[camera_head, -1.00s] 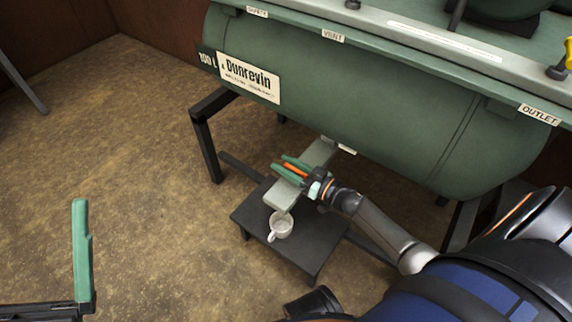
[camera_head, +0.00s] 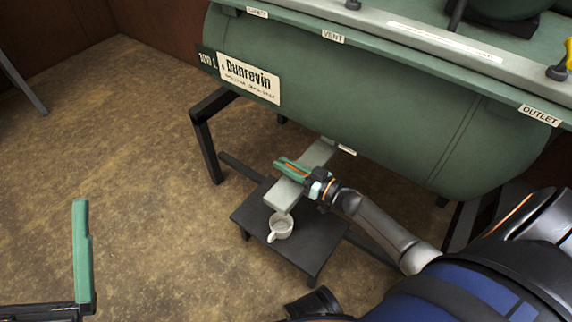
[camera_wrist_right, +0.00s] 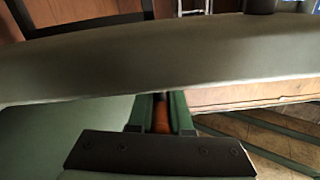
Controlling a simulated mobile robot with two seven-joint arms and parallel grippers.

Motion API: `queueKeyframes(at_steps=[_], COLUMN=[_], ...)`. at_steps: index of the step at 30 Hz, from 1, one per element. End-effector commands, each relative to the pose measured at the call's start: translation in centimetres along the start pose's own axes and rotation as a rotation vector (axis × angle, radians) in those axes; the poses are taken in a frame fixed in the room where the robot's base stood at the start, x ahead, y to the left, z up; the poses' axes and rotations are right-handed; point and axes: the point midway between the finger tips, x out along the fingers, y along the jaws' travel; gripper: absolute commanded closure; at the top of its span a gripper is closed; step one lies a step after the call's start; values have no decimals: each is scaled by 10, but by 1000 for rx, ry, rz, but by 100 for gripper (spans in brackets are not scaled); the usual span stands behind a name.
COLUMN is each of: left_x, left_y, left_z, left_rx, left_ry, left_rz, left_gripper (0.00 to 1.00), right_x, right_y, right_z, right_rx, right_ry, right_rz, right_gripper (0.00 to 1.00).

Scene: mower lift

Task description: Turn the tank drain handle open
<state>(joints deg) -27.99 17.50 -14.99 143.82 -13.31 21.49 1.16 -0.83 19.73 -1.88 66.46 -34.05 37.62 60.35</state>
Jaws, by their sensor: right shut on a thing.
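The green tank (camera_head: 350,100) fills the upper part of the head view. Under it, my right gripper (camera_head: 285,168) is shut on the orange drain handle (camera_head: 293,166), which shows as a thin strip between the green fingers. In the right wrist view the orange handle (camera_wrist_right: 161,117) sits between the two fingers of the right gripper (camera_wrist_right: 158,108). The fingers hide much of the handle. My left gripper (camera_head: 82,250) is at the lower left, far from the tank. Only one upright green finger of it shows clearly.
A grey bar (camera_head: 282,194) sits beneath the right gripper. A white cup (camera_head: 281,226) stands on a low black step (camera_head: 310,240) below. The tank's black leg (camera_head: 207,145) stands to the left.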

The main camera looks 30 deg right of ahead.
Motion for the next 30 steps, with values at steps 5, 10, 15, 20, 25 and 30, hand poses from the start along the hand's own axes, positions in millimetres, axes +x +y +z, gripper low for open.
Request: queueKeyframes(at_steps=[5,10,15,20,25,30], left_x=[-2,-6,-9,-10,-10,-10], left_y=[1,4,6,7,7,7], left_z=[2,7,11,12,12,12], left_rx=[2,8,13,12,11,10], left_ry=[-1,-4,-8,-9,-10,-10], left_rz=[1,4,6,7,7,6], left_gripper=[0,0,0,0,0,0], right_x=[0,-1,-2,-3,-4,-5], right_y=[-1,-4,-8,-11,-14,-15], right_z=[1,3,3,2,3,3], right_rx=[-2,-3,-1,-1,1,2], right_ry=[-17,-40,-63,-80,-93,-99], right_rz=[-76,-187,-301,-392,-459,-494], right_gripper=[100,100,100,100,100,100])
